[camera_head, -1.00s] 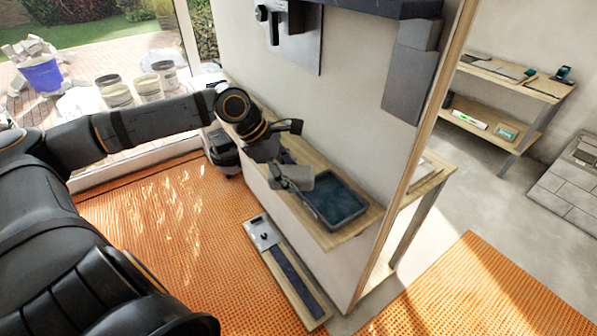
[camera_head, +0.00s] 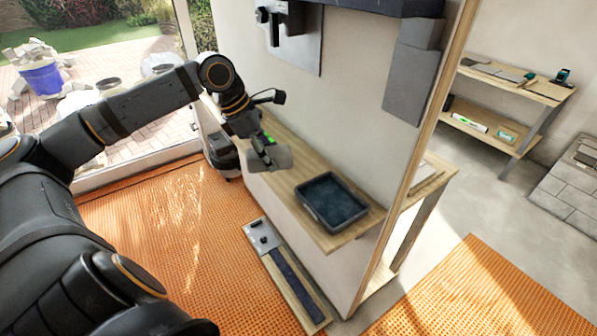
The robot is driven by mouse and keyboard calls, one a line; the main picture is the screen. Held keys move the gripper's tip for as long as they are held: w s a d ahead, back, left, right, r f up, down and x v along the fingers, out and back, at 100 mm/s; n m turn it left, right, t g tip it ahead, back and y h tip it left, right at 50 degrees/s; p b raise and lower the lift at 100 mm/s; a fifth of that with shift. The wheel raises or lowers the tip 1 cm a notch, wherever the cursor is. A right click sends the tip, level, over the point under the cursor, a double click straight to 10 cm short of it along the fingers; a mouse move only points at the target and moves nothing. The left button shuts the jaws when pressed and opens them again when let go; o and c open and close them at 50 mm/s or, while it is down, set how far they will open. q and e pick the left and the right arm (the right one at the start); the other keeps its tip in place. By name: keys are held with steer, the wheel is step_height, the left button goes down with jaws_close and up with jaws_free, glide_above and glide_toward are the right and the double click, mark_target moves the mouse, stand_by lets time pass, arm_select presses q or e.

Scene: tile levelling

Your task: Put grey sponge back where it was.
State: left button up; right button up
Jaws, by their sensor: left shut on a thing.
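The grey sponge (camera_head: 279,157) is between the fingers of my left gripper (camera_head: 268,155). My left gripper is shut on it and holds it over the left part of the narrow wooden shelf (camera_head: 290,178). A dark blue-grey tray (camera_head: 331,202) sits on the right part of the shelf, to the right of the sponge and apart from it. Part of the shelf's far left is hidden behind my gripper. A small green item (camera_head: 269,138) shows just behind the gripper. My right gripper is not in view.
The wall (camera_head: 350,100) rises directly behind the shelf. A board with a grey plate and dark strip (camera_head: 284,275) lies on the orange floor mat (camera_head: 160,230) below. A dark wheeled machine (camera_head: 222,150) stands by the shelf's left end. Bare shelf lies between gripper and tray.

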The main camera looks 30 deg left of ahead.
arm_select(q)
steer(key=shift+w+f+p, duration=0.15)
steer(key=shift+w+p, duration=1.1)
steer(key=shift+p, duration=1.2)
steer(key=w+f+p, duration=0.1)
steer(key=w+f, duration=0.1)
steer(key=w, duration=0.1)
steer(key=w+f, duration=0.3)
steer(key=w, duration=0.1)
steer(key=w+f+p, duration=0.1)
steer(key=w+f, duration=0.2)
steer(key=shift+w+a+f+p, duration=0.2)
steer(key=shift+w+a+p, duration=0.05)
steer(key=shift+a+p, duration=0.1)
steer(key=shift+w+f, duration=0.3)
steer(key=shift+f, duration=0.15)
steer(key=f+p, duration=0.1)
steer(key=f, duration=0.2)
steer(key=shift+w+f, duration=0.1)
steer(key=shift+w, duration=0.1)
steer(key=shift+a+f, duration=0.1)
steer(key=shift+f, duration=0.05)
steer(key=o, duration=1)
